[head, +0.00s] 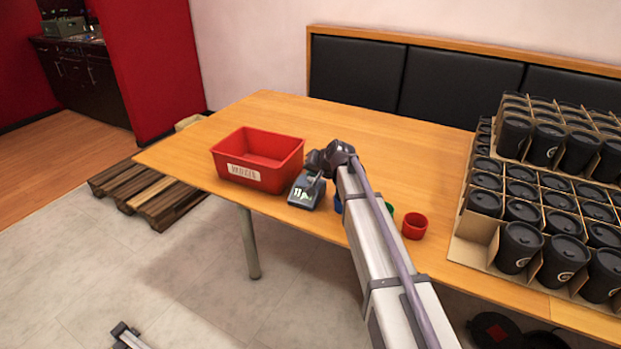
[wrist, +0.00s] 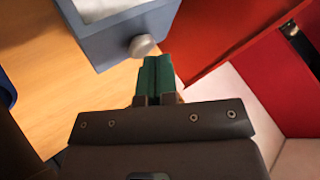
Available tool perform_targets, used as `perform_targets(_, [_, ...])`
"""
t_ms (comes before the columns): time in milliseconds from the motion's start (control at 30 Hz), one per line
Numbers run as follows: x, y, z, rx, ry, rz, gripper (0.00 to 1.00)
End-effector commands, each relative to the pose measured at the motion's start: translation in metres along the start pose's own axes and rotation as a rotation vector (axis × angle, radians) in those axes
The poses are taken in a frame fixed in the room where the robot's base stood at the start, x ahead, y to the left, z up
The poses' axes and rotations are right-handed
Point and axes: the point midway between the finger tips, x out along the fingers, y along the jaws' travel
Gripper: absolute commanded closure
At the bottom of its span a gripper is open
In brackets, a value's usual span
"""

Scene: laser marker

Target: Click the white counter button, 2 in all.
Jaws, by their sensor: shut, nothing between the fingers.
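The counter (head: 305,192) is a small grey-blue box with a lit display, standing on the wooden table near its front edge. The display digits are too small to read surely. In the wrist view the counter (wrist: 112,42) shows at the top, and its round white button (wrist: 142,46) sticks out from one side. My gripper (wrist: 157,62) has its two teal fingers shut together, empty, with the tips close beside the button. I cannot tell whether they touch it. In the head view my wrist is right behind the counter, and the button and fingertips are hidden.
A red bin (head: 258,160) with a white label stands just left of the counter. A red cup (head: 414,225) stands to the right, with green and blue items partly behind my arm. Cardboard trays of black cups (head: 520,240) fill the table's right end. The table's back middle is clear.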

Motion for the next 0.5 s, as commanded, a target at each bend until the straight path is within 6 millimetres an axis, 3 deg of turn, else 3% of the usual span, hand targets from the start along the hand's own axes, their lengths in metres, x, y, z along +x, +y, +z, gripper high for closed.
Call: perform_targets(500, [-0.0038,-0.0012,-0.0019,0.001,-0.002,0.001,1.00])
